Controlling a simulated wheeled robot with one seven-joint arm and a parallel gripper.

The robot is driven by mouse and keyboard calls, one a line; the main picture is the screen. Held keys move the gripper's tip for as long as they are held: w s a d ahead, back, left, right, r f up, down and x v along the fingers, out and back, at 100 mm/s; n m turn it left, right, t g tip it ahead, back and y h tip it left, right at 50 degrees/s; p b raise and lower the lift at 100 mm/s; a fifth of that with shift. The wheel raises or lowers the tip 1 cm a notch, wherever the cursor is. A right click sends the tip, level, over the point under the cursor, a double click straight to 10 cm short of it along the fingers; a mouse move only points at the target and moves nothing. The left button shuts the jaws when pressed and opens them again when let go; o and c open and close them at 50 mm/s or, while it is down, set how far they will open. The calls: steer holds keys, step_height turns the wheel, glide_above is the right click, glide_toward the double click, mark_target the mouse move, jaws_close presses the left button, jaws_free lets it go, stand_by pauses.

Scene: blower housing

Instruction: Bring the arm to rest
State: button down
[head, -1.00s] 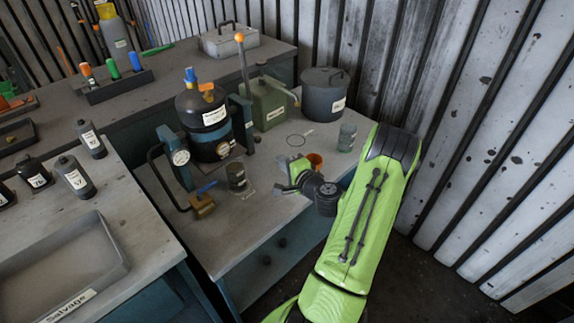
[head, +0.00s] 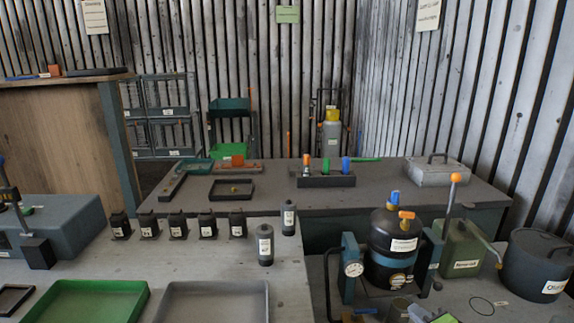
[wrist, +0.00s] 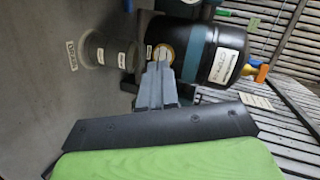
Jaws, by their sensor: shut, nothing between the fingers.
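My gripper (wrist: 157,82) shows in the wrist view as grey fingers shut with nothing between them. It points towards the black and teal canister (wrist: 205,48), close in front of it in the picture; I cannot tell whether they touch. In the head view only a little of my green arm shows at the bottom edge, right of centre. The same canister (head: 392,240), with blue and orange fittings on top, stands upright on the right bench. A small dark labelled pot (wrist: 105,50) is left of the fingers in the wrist view.
Around the canister are a pressure gauge (head: 353,269), a green box with an orange-knobbed lever (head: 460,250) and a dark lidded pot (head: 540,262). The left bench holds a green tray (head: 95,300), a grey tray (head: 212,302) and several small bottles. A ribbed wall closes the right side.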

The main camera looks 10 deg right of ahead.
steer(key=a+r+n+g+y, duration=0.35)
steer(key=a+n, duration=0.45)
steer(key=a, duration=0.5)
steer(key=s+a+r+n+g+h, duration=0.2)
steer(key=s+a+r+n+g, duration=0.25)
steer(key=s+a, duration=0.4)
steer(key=s+a+r+n+h, duration=0.2)
steer(key=s+r, duration=0.2)
steer(key=s, duration=0.9)
step_height(320, 180, up, 14)
steer(key=p, duration=1.3)
steer(key=shift+d+f+g, duration=0.2)
steer(key=shift+d+g, duration=0.1)
steer(key=c, duration=1.8)
jaws_free()
